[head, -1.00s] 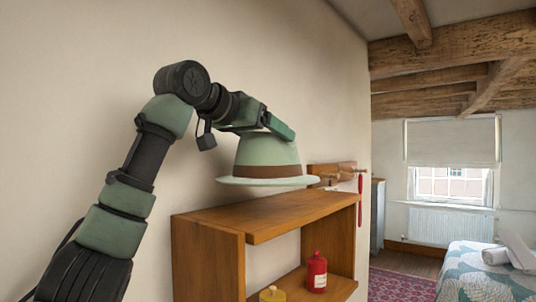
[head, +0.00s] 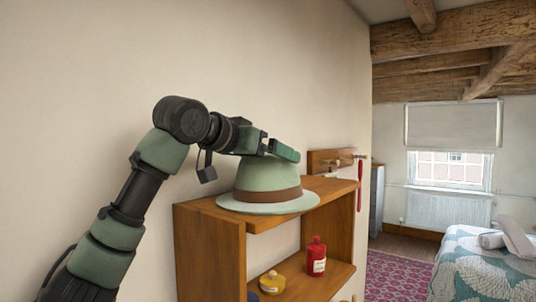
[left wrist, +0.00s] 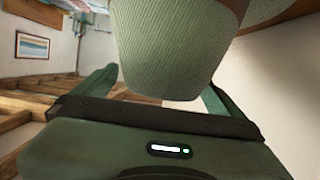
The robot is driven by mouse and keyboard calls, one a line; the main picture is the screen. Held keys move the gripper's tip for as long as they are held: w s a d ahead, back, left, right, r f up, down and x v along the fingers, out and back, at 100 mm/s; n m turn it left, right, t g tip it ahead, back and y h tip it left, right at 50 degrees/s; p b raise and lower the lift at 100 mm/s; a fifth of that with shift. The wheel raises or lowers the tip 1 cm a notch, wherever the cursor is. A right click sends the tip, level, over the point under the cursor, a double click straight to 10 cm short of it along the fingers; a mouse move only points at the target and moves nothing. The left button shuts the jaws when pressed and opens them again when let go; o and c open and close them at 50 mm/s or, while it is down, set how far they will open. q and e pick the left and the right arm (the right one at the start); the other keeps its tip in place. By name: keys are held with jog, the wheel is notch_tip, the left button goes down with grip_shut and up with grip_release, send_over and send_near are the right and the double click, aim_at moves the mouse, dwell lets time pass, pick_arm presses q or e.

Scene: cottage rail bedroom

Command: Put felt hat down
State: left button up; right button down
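The pale green felt hat (head: 262,177) with a brown band is upright over the top board of the wooden shelf unit (head: 195,211). Its brim appears to rest on that board. My left gripper (head: 282,150) is at the top of the crown, with its fingers on opposite sides of it and apparently shut on it. In the left wrist view the hat's ribbed crown (left wrist: 178,50) hangs between the two fingers (left wrist: 160,88). The far finger is mostly hidden in the head view. My right gripper is not in view.
A red bottle (head: 316,257) and a yellow pot (head: 272,283) stand on the lower shelf. A wooden peg rail (head: 331,160) is on the wall behind the hat, with a red item (head: 360,171) hanging near it. A bed (head: 485,262) is at the right.

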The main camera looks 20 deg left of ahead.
pick_arm(q)
jog(key=shift+s+a+r+b, duration=0.1)
jog(key=shift+s+a+b, duration=0.05)
jog(key=shift+s+b, duration=0.25)
jog(key=b+v, duration=0.4)
jog(key=v, duration=0.7)
jog(key=shift+r, duration=0.15)
